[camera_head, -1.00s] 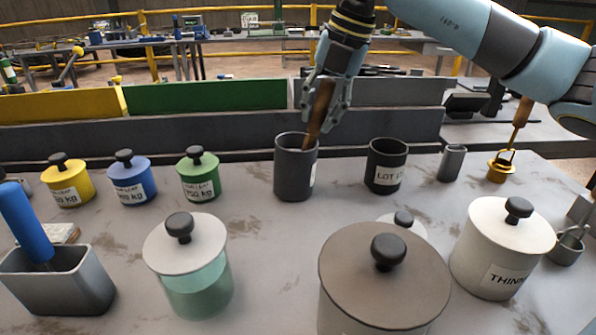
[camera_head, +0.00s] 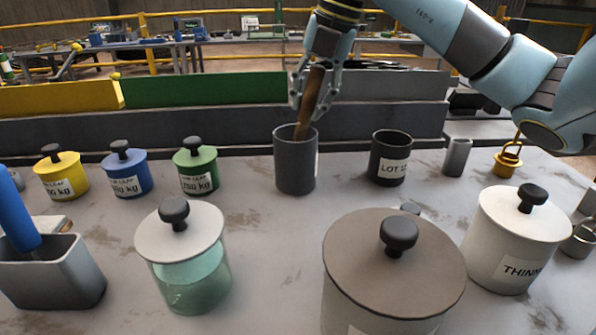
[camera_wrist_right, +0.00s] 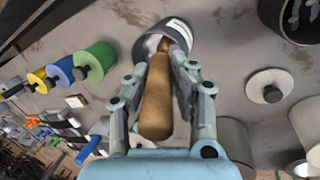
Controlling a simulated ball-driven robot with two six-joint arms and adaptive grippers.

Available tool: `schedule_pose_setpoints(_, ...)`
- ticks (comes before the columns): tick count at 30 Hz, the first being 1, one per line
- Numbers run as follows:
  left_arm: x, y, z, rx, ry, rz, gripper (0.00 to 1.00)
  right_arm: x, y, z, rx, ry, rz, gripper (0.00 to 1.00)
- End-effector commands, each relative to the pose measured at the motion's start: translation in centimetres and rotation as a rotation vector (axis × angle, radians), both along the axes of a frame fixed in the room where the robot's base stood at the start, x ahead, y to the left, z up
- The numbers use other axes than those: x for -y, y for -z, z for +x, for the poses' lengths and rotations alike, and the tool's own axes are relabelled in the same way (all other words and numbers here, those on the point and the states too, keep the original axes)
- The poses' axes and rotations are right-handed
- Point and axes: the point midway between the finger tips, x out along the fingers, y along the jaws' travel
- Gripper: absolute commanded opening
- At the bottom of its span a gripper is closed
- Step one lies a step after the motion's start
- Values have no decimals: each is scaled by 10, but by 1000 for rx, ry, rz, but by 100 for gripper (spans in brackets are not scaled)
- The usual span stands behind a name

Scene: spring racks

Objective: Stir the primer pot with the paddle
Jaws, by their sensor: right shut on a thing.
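My right gripper (camera_head: 311,108) is shut on the brown wooden handle of the paddle (camera_head: 310,104). The handle is tilted, and its lower part goes into the open mouth of a dark grey pot (camera_head: 295,167). The paddle's lower end is hidden inside that pot. The right wrist view also shows the handle (camera_wrist_right: 156,100) between the fingers, with the pot (camera_wrist_right: 174,42) beyond. Part of a white label shows on the pot, but I cannot read it. My left gripper is not in view.
A dark "LOT" pot (camera_head: 390,160) and a small grey cup (camera_head: 457,157) stand right. Yellow (camera_head: 62,176), blue (camera_head: 125,173) and green (camera_head: 195,170) lidded cans stand left. Large lidded jars (camera_head: 182,255), (camera_head: 394,268), (camera_head: 513,240) stand in front. Clear bench lies before the pot.

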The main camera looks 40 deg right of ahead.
Motion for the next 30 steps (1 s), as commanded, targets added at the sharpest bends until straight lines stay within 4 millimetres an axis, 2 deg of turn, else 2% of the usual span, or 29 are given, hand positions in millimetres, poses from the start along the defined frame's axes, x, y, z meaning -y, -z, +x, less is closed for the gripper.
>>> schedule_pose_setpoints(5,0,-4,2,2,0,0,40,-6,-1,-11,-1,-1,-4,0)
schedule_pose_setpoints(17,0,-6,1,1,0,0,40,-8,-3,-12,-1,0,-3,0)
schedule_pose_setpoints(30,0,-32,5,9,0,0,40,-8,-41,-12,0,0,-2,0)
